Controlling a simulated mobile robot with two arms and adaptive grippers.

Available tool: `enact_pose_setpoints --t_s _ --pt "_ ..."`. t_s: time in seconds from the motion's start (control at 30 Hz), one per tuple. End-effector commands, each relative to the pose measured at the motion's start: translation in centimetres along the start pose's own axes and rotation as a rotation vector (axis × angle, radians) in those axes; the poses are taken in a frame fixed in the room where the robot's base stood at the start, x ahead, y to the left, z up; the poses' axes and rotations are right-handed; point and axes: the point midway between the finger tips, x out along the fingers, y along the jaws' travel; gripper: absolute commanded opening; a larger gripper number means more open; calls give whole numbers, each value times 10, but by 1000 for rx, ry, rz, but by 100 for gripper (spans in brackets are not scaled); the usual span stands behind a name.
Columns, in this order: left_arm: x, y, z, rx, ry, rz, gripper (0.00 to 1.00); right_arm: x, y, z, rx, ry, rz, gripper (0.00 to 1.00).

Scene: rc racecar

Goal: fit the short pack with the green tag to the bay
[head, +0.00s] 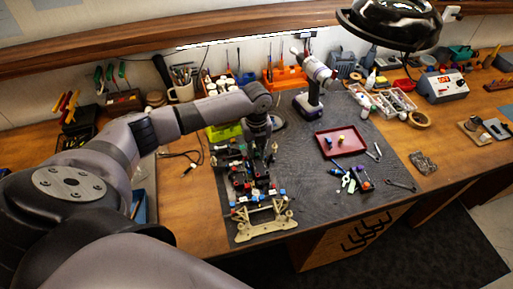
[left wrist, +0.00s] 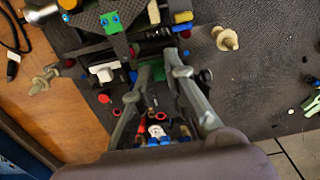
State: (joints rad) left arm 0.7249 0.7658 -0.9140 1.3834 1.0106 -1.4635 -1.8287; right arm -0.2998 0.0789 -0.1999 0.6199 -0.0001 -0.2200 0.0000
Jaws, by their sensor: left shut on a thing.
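The car chassis (head: 264,221) lies on the dark mat with its tan end toward me in the head view. My left gripper (head: 261,160) points down over the far part of the chassis. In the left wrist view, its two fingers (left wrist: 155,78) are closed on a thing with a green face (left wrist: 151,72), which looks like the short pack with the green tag. The fingers hide much of it, and I cannot tell whether it touches the bay. Dark chassis parts and red and blue fittings show around the fingers. My right gripper is out of view.
A red tray (head: 323,150) with small yellow pieces lies to the right. Small loose parts (head: 349,182) and a wrench (head: 401,185) lie nearer. The mat between tray and chassis is mostly clear.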

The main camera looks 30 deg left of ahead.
Motion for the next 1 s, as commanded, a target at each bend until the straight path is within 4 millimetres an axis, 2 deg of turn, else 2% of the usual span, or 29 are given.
enact_pose_setpoints --t_s 1.0 --pt "0 0 0 0 0 0 0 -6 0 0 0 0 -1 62"
